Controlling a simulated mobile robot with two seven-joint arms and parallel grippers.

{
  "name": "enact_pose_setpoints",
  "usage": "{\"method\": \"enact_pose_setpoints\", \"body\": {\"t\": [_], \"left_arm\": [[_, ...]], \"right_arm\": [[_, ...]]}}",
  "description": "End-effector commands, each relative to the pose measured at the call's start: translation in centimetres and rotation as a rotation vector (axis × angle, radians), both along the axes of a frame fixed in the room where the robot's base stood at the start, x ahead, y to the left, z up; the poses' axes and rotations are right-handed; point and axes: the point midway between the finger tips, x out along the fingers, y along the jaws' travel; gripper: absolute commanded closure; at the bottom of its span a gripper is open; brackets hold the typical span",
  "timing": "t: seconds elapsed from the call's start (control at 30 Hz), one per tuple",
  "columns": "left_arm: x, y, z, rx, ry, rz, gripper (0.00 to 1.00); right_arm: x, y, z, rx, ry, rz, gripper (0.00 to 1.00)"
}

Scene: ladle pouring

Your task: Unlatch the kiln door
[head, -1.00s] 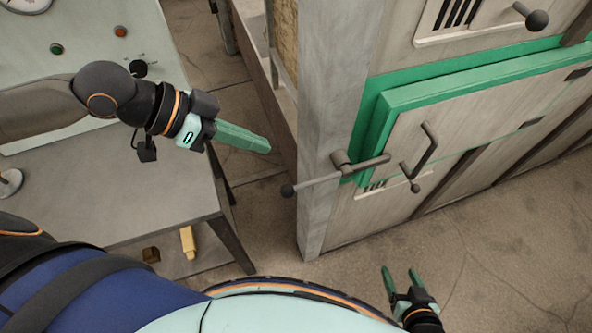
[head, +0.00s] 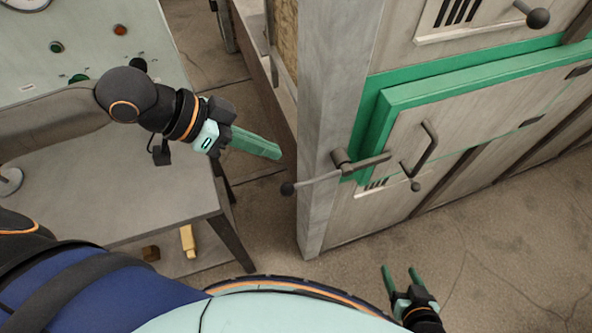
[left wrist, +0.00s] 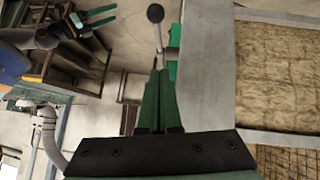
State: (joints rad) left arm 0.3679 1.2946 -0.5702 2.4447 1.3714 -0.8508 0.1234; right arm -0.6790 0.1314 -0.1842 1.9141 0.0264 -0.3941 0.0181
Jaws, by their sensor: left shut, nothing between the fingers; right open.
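The kiln door (head: 465,115) is a grey panel with a green frame, and it sits closed against the kiln in the head view. A grey latch lever (head: 318,180) with a dark ball end lies across the kiln's corner post, pivoting near the door's left edge. The ball end also shows in the left wrist view (left wrist: 155,13), beyond my fingertips. A dark door handle (head: 428,150) is on the panel. My left gripper (head: 278,153) is shut and empty, up and left of the lever's ball, apart from it. My right gripper (head: 399,268) is open and empty, low in the picture.
A grey workbench (head: 150,205) with a control panel stands at the left. The kiln's corner post (head: 325,120) is close to the right of my left gripper. Another ball-ended lever (head: 537,17) is at the upper right. Open floor lies in front of the kiln.

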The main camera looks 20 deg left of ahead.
Motion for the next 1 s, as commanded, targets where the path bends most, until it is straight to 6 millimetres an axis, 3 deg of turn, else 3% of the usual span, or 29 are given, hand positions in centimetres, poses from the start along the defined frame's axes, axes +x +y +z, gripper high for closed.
{"method": "enact_pose_setpoints", "body": {"t": [0.47, 0.7, 1.0], "left_arm": [[2.2, -4.5, -4.7, -0.003, 0.000, 0.000, 1.00], [1.6, -4.7, -7.9, 0.000, 0.003, 0.000, 1.00], [1.5, -4.8, -8.5, 0.001, -0.001, 0.000, 1.00]], "right_arm": [[0.0, 0.0, 0.0, 0.000, 0.000, 0.000, 0.31], [0.0, 0.0, -0.2, 0.000, 0.000, 0.000, 0.31], [0.0, 0.0, -0.2, 0.000, 0.000, 0.000, 0.31]]}}
